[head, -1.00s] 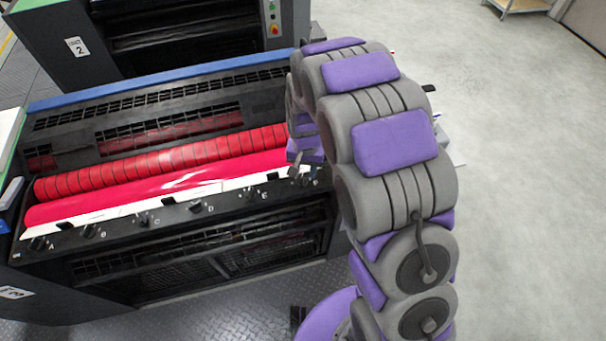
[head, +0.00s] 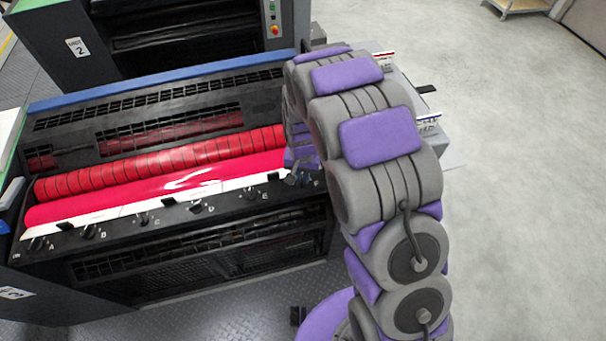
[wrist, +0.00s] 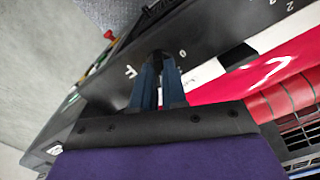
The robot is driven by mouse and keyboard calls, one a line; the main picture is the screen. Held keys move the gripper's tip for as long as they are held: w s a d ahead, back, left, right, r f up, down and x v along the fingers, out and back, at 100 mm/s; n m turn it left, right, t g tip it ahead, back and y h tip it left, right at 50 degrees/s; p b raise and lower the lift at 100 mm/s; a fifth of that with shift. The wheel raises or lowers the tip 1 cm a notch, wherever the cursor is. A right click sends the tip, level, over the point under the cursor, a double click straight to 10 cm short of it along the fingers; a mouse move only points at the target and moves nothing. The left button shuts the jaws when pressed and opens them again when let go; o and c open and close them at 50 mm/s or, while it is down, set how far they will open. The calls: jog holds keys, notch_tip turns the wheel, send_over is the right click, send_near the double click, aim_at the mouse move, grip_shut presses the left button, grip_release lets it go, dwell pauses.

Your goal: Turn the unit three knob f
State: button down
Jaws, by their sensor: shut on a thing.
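Knob f is a small black knob (wrist: 157,54) on the dark control strip, beside a white letter F in the wrist view. My gripper (wrist: 160,67) has its two blue fingers closed around this knob, which is mostly hidden between the fingertips. In the head view my gripper (head: 299,179) is at the right end of the knob row, small and partly covered by my arm. The letter F shows just right of it there. The knob's exact angle cannot be told.
Knobs A (head: 37,243), B (head: 89,231), C (head: 143,218), D (head: 196,206) and E (head: 248,193) line the strip to the left. A red roller (head: 170,155) lies behind it. Unit 2 (head: 75,48) stands at the back. Open grey floor (head: 530,180) is at right.

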jog(key=shift+a, duration=0.1)
jog(key=shift+f, duration=0.1)
dwell(0.3)
jog(key=n, duration=0.5)
jog(key=shift+s+n, duration=0.1)
jog(key=shift+n, duration=0.3)
jog(key=n+p, duration=0.1)
jog(key=n, duration=0.5)
jog(key=n+p, duration=0.1)
jog(key=n, duration=0.3)
jog(key=shift+n, duration=0.3)
jog(key=shift+n+p, duration=0.75)
jog(key=shift+n, duration=1.05)
